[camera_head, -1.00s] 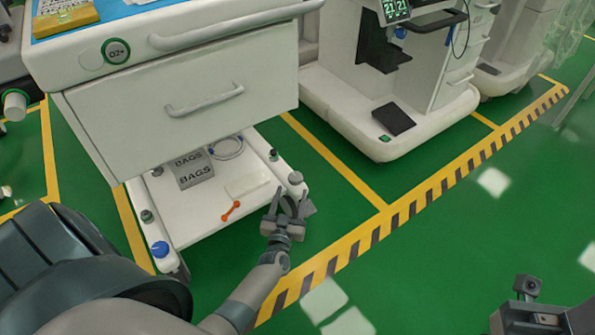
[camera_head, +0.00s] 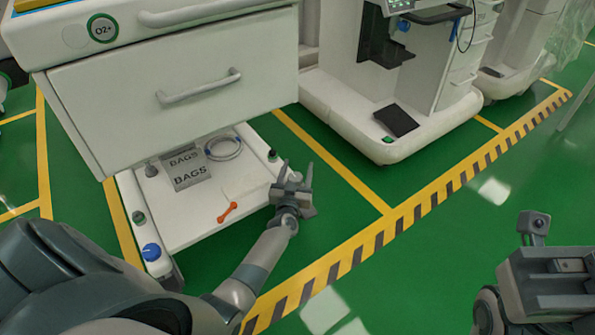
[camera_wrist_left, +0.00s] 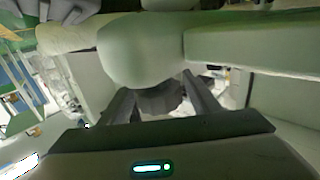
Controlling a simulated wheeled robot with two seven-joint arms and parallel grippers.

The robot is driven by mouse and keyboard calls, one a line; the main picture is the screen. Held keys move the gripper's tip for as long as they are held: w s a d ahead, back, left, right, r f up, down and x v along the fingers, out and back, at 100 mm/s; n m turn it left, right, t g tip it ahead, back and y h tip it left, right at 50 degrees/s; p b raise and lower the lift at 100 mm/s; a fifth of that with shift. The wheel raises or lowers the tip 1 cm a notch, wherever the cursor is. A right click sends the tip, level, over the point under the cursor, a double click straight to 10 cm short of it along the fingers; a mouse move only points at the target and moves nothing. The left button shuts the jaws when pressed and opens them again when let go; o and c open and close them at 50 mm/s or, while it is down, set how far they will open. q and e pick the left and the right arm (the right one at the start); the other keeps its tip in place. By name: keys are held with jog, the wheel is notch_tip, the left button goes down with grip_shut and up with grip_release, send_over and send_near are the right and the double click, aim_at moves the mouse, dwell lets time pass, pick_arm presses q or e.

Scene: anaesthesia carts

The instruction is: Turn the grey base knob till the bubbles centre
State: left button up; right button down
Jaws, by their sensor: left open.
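The white cart base (camera_head: 190,228) has knobs at its corners. My left gripper (camera_head: 294,172) is open at the right front corner, fingers pointing up and away, and hides the grey knob there in the head view. In the left wrist view, a dark grey rounded thing (camera_wrist_left: 160,98) shows between the two fingers; I cannot tell whether they touch it. A large pale rounded form (camera_wrist_left: 140,50) is close above. I cannot make out the bubbles.
The cart's drawer (camera_head: 180,90) overhangs the base. A grey BAGS box (camera_head: 190,172), a coiled tube (camera_head: 223,149) and an orange bone-shaped piece (camera_head: 228,211) lie on the base. A second machine (camera_head: 380,140) stands to the right. Green floor is clear in front of it.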

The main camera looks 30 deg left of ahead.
pick_arm(q)
jog(key=c, duration=1.1)
jog(key=shift+o, duration=0.2)
jog(key=shift+y, duration=0.3)
jog(key=shift+r+n+p, duration=0.1)
jog(key=shift+n+p, duration=0.2)
jog(key=shift+p, duration=0.1)
